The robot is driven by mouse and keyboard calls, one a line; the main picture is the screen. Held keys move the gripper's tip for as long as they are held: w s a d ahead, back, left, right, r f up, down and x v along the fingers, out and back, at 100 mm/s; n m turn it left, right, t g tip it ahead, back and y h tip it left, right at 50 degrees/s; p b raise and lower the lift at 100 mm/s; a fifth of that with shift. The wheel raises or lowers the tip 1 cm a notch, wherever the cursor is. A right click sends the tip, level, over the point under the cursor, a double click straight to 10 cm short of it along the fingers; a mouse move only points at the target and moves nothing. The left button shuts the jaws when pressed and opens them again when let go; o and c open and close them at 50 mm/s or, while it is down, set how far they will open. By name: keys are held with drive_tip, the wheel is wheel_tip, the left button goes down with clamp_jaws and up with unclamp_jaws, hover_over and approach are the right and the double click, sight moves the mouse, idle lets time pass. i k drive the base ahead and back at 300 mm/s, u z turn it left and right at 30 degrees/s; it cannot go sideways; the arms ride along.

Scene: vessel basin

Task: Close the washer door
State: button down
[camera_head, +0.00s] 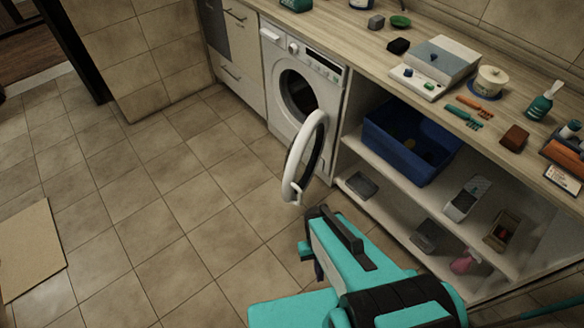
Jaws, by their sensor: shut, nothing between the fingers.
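The white washer (323,92) stands under the counter, built in between a drawer cabinet and open shelves. Its round door (292,168) is swung wide open, sticking out into the room and seen nearly edge-on. The dark drum opening (297,90) shows behind it. My gripper (308,251), teal and black, is just below and slightly right of the door's lower edge in the picture. It is shut and holds nothing. Its fingertips are partly hidden by my own arm, and I cannot tell whether it touches the door.
A blue bin (404,150) sits on the upper shelf right of the washer, with small boxes on the shelf below. The wooden counter (378,68) carries several small items. A flat tan mat (28,248) lies at left. The tiled floor left of the door is clear.

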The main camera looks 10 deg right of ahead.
sight(291, 192)
drive_tip(key=z, duration=0.3)
drive_tip(key=i, duration=0.6)
drive_tip(key=z, duration=1.25)
drive_tip(key=k, duration=0.3)
drive_tip(key=z, duration=0.8)
